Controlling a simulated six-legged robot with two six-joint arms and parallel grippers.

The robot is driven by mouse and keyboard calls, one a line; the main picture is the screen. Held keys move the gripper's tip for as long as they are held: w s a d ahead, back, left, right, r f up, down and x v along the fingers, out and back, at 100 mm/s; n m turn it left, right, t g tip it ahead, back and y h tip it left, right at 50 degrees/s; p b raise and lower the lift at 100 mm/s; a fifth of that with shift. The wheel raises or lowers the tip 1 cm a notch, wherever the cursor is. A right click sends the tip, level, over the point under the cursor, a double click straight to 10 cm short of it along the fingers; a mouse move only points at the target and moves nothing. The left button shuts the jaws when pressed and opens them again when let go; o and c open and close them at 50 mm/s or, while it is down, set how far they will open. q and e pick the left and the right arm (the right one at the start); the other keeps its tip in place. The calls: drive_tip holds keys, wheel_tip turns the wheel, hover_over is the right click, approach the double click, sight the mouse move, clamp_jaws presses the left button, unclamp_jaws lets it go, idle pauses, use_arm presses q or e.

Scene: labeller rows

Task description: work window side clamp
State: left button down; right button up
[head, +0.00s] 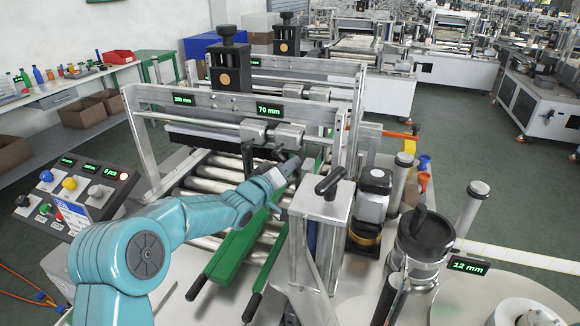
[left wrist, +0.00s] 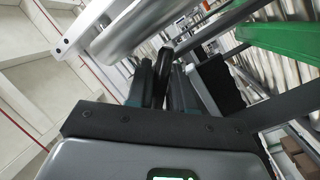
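The window side clamp is a grey metal block (head: 287,136) on the silver crossbar, beside the "70 mm" readout in the head view. My left gripper (head: 290,166) is just below this block, at the end of my teal arm. In the left wrist view, a dark rounded lever (left wrist: 165,58) shows between the dark fingers of my left gripper (left wrist: 163,85). Whether the fingers press on it is not clear. In the head view the lever is mostly hidden behind the gripper. My right gripper is not in view.
Green guide rails (head: 232,247) run over the silver rollers (head: 205,180) below my arm. A metal post with a black T-handle (head: 330,182) stands close to the right of the gripper. A button panel (head: 75,195) is at the left.

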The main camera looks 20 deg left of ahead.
use_arm(q)
drive_tip(key=shift+d+f, duration=0.1)
drive_tip(key=shift+d, duration=0.05)
drive_tip(key=shift+a+f+m, duration=0.2)
drive_tip(key=shift+a+m, duration=0.05)
drive_tip(key=shift+m, duration=0.15)
drive_tip(key=shift+a+f+m+g+b, duration=0.35)
drive_tip(key=shift+m+b, duration=0.25)
drive_tip(key=shift+m, duration=0.3)
drive_tip(key=shift+a+f+m+g+y, duration=0.15)
drive_tip(key=shift+a+m+g+y, duration=0.3)
drive_tip(key=shift+m, duration=0.65)
drive_tip(key=shift+a+f+m+g+y, duration=0.2)
drive_tip(key=shift+a+m, duration=0.35)
drive_tip(key=shift+m, duration=0.55)
drive_tip(key=c, duration=1.2)
unclamp_jaws()
drive_tip(key=shift+o, duration=0.5)
drive_tip(key=shift+a+r, duration=0.1)
drive_tip(key=shift+r, duration=0.1)
